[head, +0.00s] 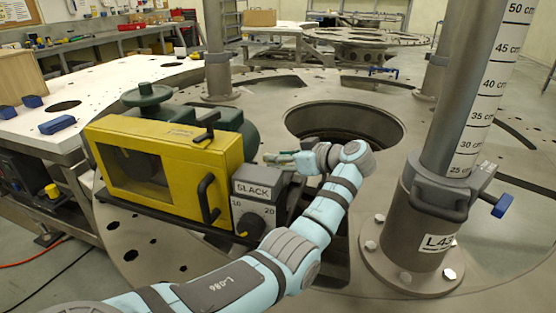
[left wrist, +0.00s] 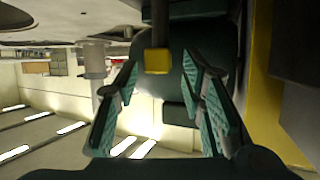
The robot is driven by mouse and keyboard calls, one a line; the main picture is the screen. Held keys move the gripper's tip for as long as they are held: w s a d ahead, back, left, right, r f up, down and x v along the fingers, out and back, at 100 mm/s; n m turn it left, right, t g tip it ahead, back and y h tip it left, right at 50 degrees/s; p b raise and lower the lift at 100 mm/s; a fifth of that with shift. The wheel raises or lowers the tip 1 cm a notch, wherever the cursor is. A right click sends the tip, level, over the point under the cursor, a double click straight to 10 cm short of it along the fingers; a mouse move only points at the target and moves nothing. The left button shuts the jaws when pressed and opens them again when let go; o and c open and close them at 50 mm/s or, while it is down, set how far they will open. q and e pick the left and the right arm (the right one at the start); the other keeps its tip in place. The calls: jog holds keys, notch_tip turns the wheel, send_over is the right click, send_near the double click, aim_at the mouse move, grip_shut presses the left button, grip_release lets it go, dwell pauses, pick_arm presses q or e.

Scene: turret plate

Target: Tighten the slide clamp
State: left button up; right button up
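My left gripper (head: 275,158) is beside the right side of a yellow-framed machine (head: 178,150), behind its grey box marked SLACK (head: 258,189). In the left wrist view my left gripper (left wrist: 158,75) is open. A yellow-ended lever or knob (left wrist: 158,61) lies between its fingers in the picture, in front of a dark green body; I see no contact. A grey collar (head: 438,190) with a blue handle (head: 502,206) surrounds the scaled post at the right. I cannot tell from the pictures which part is the slide clamp. My right gripper is not in view.
The machine stands on a round metal plate (head: 360,215) with a large central hole (head: 345,122). A post with a cm scale (head: 480,90) rises at the right from a bolted base labelled L43. Blue blocks (head: 57,126) lie on the white table at the left.

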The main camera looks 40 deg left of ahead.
pick_arm(q)
jog(key=shift+a+f, duration=0.3)
jog(key=shift+a, duration=0.35)
grip_shut()
jog(key=m+t+p, duration=0.1)
jog(key=p, duration=0.1)
jog(key=m+t+p, duration=0.1)
jog(key=p, duration=0.1)
jog(key=shift+s+r+t+h, duration=0.2)
jog(key=shift+r+t+h, duration=0.1)
jog(key=shift+t, duration=0.1)
jog(key=shift+f+m+p, duration=0.1)
jog(key=shift+m+p, duration=0.25)
jog(key=shift+m, duration=0.05)
jog(key=shift+f+t, duration=0.15)
jog(key=shift+t, duration=0.15)
grip_release()
jog(key=v, duration=1.2)
